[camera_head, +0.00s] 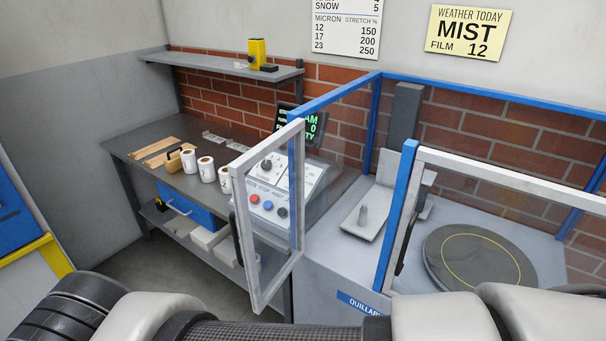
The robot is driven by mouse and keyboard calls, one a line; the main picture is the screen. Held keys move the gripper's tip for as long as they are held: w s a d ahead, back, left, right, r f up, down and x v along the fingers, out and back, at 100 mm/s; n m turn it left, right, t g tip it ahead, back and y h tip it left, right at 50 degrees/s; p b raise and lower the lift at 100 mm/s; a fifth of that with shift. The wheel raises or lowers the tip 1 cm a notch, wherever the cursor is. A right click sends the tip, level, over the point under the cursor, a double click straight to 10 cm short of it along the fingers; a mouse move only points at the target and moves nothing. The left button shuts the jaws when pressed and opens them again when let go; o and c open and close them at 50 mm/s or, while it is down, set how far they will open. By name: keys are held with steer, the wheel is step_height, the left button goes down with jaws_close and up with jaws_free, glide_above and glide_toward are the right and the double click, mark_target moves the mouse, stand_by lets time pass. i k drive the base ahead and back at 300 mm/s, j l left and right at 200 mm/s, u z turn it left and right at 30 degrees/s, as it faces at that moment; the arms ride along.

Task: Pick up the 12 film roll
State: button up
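Three white film rolls stand upright in a row on the dark workbench (150,141): a left roll (188,160), a middle roll (206,169) and a right roll (224,180). The right roll stands close to the open door frame in the picture. Their labels are too small to read, so I cannot tell which is the 12 roll. A yellow sign (467,31) on the wall reads "MIST" and "FILM 12". My gripper is not in view; only links of my arm cross the bottom edge.
An open grey-framed clear door (258,297) stands between me and part of the bench. A control panel (285,180) and a round turntable (475,262) are to the right. Wooden strips (160,150) and a tan-handled tool lie left of the rolls. A shelf (220,67) hangs above.

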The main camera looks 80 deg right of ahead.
mark_target(223, 177)
steer(key=z, duration=2.05)
steer(key=j, duration=0.3)
steer(key=i+j+z, duration=0.2)
steer(key=i+j, duration=0.15)
steer(key=i+j+z, duration=0.1)
steer(key=i+j, duration=0.15)
steer(key=j, duration=0.2)
steer(key=i+j+z, duration=0.1)
steer(key=j, duration=0.25)
steer(key=i+j+z, duration=0.1)
steer(key=i+j, duration=0.25)
steer(key=i+j+z, duration=0.1)
steer(key=j, duration=0.35)
steer(key=i+j, duration=0.3)
steer(key=i+l+z, duration=0.15)
steer(key=i, duration=0.7)
